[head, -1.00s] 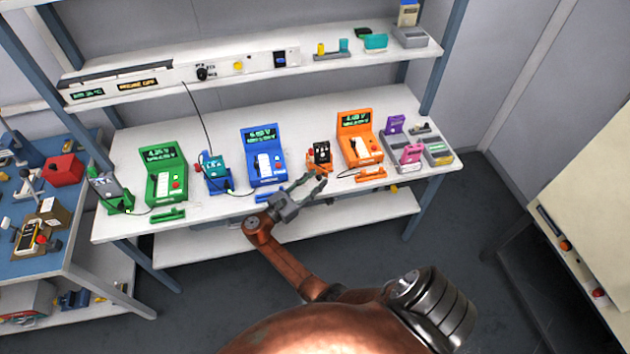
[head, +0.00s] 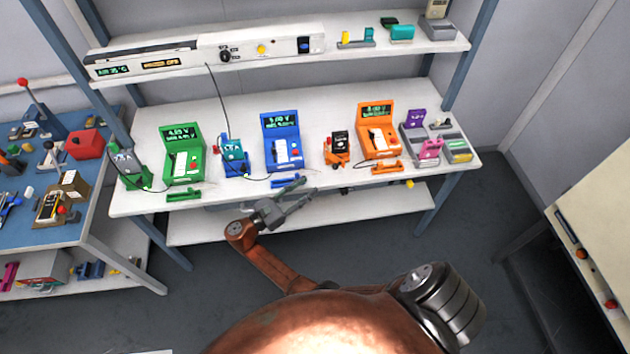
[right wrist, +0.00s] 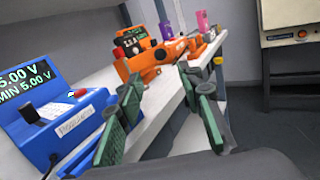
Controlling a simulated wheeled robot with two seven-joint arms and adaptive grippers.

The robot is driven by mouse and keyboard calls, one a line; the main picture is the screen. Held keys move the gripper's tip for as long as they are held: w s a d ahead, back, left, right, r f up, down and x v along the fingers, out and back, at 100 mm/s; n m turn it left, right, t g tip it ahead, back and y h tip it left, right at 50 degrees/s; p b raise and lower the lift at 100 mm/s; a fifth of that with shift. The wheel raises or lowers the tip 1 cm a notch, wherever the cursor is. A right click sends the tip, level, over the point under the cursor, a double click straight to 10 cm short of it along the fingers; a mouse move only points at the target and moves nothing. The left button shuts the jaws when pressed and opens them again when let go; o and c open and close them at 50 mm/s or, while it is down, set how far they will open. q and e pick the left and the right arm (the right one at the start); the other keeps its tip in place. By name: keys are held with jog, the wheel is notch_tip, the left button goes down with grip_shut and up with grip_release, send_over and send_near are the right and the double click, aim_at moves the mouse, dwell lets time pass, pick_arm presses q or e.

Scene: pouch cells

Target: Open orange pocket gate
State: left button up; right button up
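The small orange holder (head: 337,158), with a dark upright piece in it, stands near the table's front edge between the blue and orange testers. It also shows in the right wrist view (right wrist: 148,62), beyond my fingers. Which part is its gate, and whether that is open, I cannot tell. The orange tester (head: 378,135) stands to its right, with a loose-looking orange bar (head: 387,168) in front. My right gripper (head: 311,194) is open and empty, in front of the table edge, left of and nearer than the holder. Its two fingers stand apart in the wrist view (right wrist: 165,110). My left gripper is out of view.
The blue tester (head: 282,148) and a blue bar (head: 288,182) lie close to my right gripper. Green equipment (head: 183,160) stands further left. A shelf (head: 440,45) hangs above.

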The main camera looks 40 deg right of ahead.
jog(key=shift+a, duration=0.4)
jog(key=shift+c, duration=0.6)
